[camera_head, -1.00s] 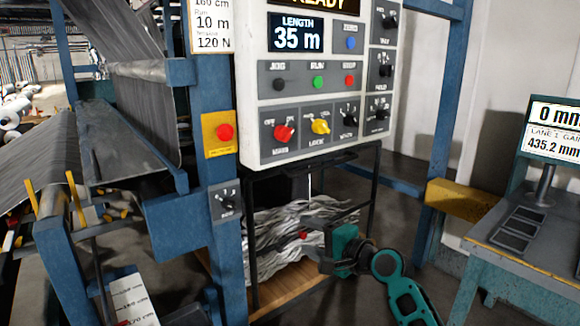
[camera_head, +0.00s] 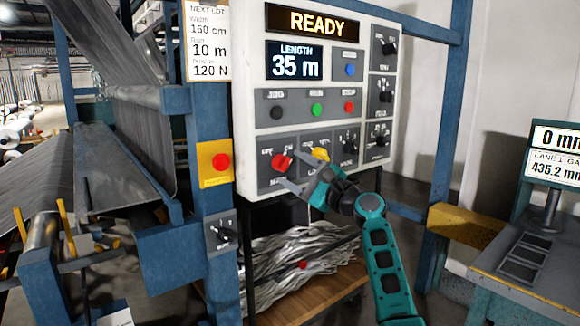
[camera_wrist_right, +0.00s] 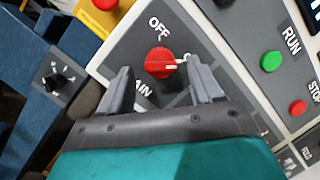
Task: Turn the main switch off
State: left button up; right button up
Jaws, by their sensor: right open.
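The main switch is a red rotary knob (camera_head: 282,162) at the lower left of the white control panel (camera_head: 247,120). In the right wrist view the red knob (camera_wrist_right: 158,62) has its white mark pointing right, toward a partly hidden label starting with O. The OFF label (camera_wrist_right: 158,27) is above it. My right gripper (camera_head: 293,170) is open in front of the panel, at the knob's lower right in the head view. In the wrist view its fingers (camera_wrist_right: 159,76) stand on either side of the knob; contact cannot be told. My left gripper is not in view.
A yellow knob (camera_head: 320,155) sits right of the red one, partly behind my gripper. Green (camera_head: 317,109) and red (camera_head: 349,107) buttons are above. A red button on a yellow plate (camera_head: 214,174) is on the blue post at left. The display reads READY (camera_head: 311,23).

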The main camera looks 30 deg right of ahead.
aim_at(283, 164)
jog(key=shift+x, duration=1.05)
jog(key=shift+f, duration=0.1)
jog(key=c, duration=1)
